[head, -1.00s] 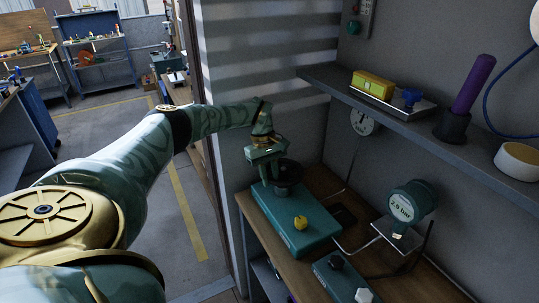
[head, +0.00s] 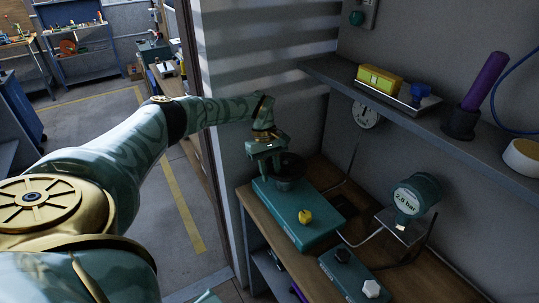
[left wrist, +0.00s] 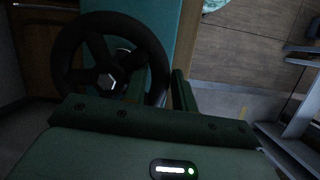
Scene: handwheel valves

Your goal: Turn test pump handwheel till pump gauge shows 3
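The pump handwheel (head: 291,172) is dark and round, on the back of a teal pump unit (head: 322,238). It fills the upper left of the left wrist view (left wrist: 110,85), with spokes and a pale hub nut. My left gripper (head: 266,165) is at the wheel's left side. The pump gauge (head: 415,197) is a teal round display that appears to read 2.8 bar. My right gripper is not in view.
A second teal unit (head: 354,277) with black and white knobs is nearer. A wall shelf (head: 430,115) overhangs the bench (head: 265,226), holding a yellow box and a purple-handled item. A wall dial (head: 365,114) hangs below it.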

